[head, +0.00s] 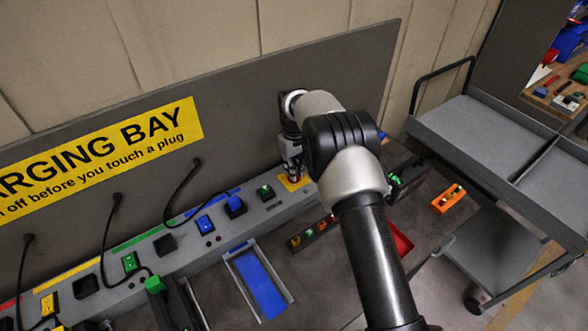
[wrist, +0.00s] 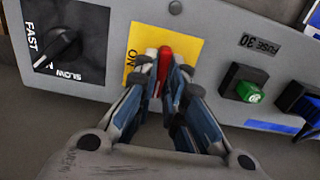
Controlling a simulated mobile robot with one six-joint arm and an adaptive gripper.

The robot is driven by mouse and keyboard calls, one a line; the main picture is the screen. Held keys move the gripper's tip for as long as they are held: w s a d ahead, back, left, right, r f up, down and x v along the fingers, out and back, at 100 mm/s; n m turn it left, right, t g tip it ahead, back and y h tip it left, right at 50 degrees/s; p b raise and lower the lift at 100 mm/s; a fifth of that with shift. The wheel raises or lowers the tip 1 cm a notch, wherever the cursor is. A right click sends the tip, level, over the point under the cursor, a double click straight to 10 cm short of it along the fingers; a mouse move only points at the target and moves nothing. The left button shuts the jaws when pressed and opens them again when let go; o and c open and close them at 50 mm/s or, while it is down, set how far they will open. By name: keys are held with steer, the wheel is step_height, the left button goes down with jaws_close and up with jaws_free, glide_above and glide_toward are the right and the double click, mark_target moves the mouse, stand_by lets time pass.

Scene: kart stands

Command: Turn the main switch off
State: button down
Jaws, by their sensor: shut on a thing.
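The main switch is a red lever (wrist: 165,60) on a yellow plate (wrist: 180,37) marked "ON" at its left side in the wrist view. My gripper (wrist: 162,78) is shut on the red lever, with its fingers on either side of it. The lever's base is partly hidden by the fingers. In the head view my gripper (head: 293,172) reaches down to the yellow plate (head: 288,184) at the right end of the grey panel strip. The lever is mostly hidden there.
A speed dial (wrist: 67,45) sits left of the plate in the wrist view; a green plug (wrist: 246,90) is at its right. In the head view, cables and plugs line the strip under a yellow "charging bay" sign (head: 100,150). A grey cart (head: 490,140) stands right.

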steer(key=c, duration=1.7)
jaws_free()
steer(key=shift+o, duration=0.2)
steer(key=shift+r, duration=0.15)
step_height(320, 180, up, 12)
